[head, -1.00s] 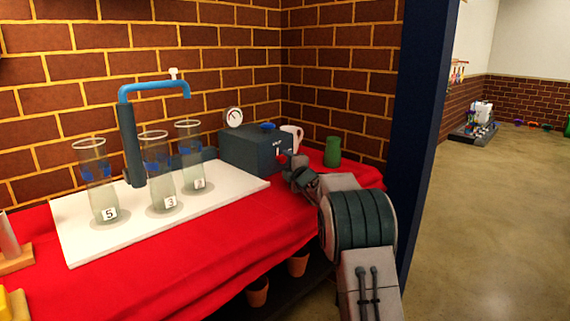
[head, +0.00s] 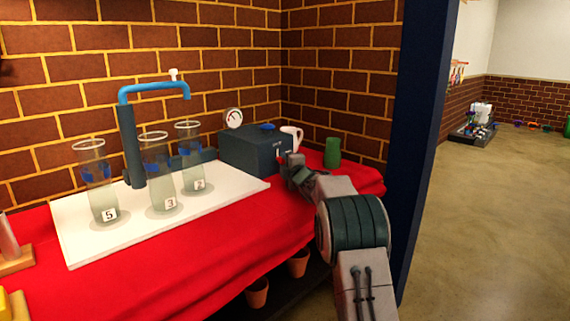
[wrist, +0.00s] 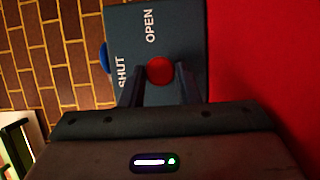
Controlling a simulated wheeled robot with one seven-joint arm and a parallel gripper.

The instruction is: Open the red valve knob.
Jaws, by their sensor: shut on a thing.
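The red valve knob (wrist: 160,70) sits on the face of a dark blue-grey box (wrist: 193,25), which also shows in the head view (head: 245,150). White words OPEN and SHUT are printed on that face, and in the wrist view both read sideways. My gripper (wrist: 161,79) has one finger on each side of the knob and is shut on it. In the head view my gripper (head: 288,168) is at the box's right front, and it hides most of the knob. Which way the knob points cannot be told.
A pressure gauge (head: 233,117) and a blue cap (head: 266,127) are at the box's top. A white jug (head: 292,136) and a green cup (head: 332,153) stand to its right. Several numbered glass cylinders stand on a white board (head: 85,243) under a blue pipe (head: 150,88).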

